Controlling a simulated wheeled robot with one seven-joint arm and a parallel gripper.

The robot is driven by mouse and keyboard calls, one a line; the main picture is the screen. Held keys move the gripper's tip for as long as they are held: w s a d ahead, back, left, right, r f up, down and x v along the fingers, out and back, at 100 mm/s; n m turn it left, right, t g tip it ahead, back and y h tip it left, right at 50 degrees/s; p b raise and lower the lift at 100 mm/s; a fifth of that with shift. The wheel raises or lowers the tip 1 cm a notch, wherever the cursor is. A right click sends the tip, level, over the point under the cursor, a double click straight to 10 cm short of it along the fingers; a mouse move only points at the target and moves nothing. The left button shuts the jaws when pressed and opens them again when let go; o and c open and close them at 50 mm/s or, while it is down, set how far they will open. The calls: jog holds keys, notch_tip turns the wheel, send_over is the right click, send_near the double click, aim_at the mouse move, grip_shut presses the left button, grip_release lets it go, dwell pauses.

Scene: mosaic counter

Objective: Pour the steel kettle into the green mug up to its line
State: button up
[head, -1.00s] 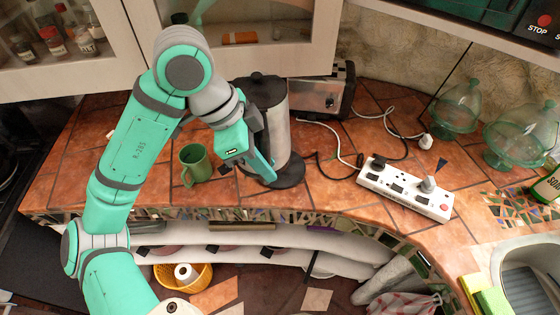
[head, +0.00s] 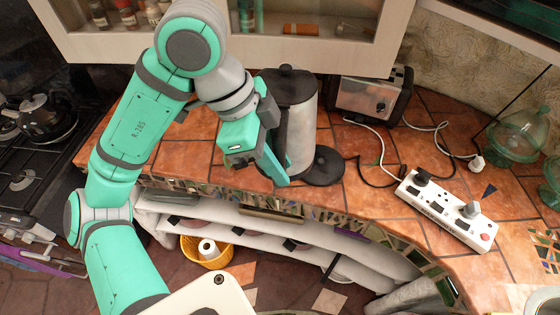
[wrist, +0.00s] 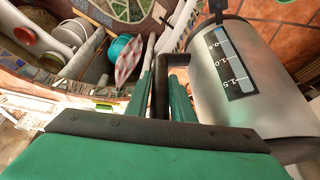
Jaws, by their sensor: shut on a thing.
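The steel kettle (head: 302,118) is a tall cylinder with a black lid, on the counter's left part. It looks upright, and a round black base (head: 323,166) shows beside its foot at the right. I cannot tell whether the kettle is clear of the counter. My gripper (head: 278,168) is shut on the kettle's black handle, left of its body. In the wrist view the fingers close around the handle (wrist: 163,80), and the kettle's level scale (wrist: 228,65) faces me. The green mug is not visible now; my arm and gripper cover the area near where it stood.
A toaster (head: 372,97) stands behind and right of the kettle. A white power strip (head: 446,212) with cords lies to the right. Glass domes (head: 520,135) stand at the far right. Cabinet doors (head: 330,60) hang above the counter's back. A dark pot (head: 42,115) sits on the stove.

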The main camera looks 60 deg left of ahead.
aim_at(300, 130)
grip_shut()
jog(key=shift+w, duration=0.1)
jog(key=shift+w+a+f+n, duration=0.1)
jog(key=shift+w+a+n, duration=0.05)
jog(key=shift+w+n, duration=0.15)
jog(key=w+a+n+y, duration=0.1)
jog(key=w+a+n, duration=0.1)
jog(key=w+n, duration=0.1)
jog(key=w+a+f+n+y, duration=0.1)
jog(key=w+a+n, duration=0.1)
jog(key=w+n, duration=0.1)
jog(key=w+a+f+n+t+y, duration=0.1)
jog(key=w+a+n, duration=0.1)
jog(key=w+n, duration=0.1)
jog(key=shift+w+a+f+n+y, duration=0.2)
jog(key=shift+f+n+y, duration=0.1)
jog(key=shift+n, duration=0.5)
jog(key=shift+w+a+n, duration=0.3)
jog(key=shift+n, duration=0.2)
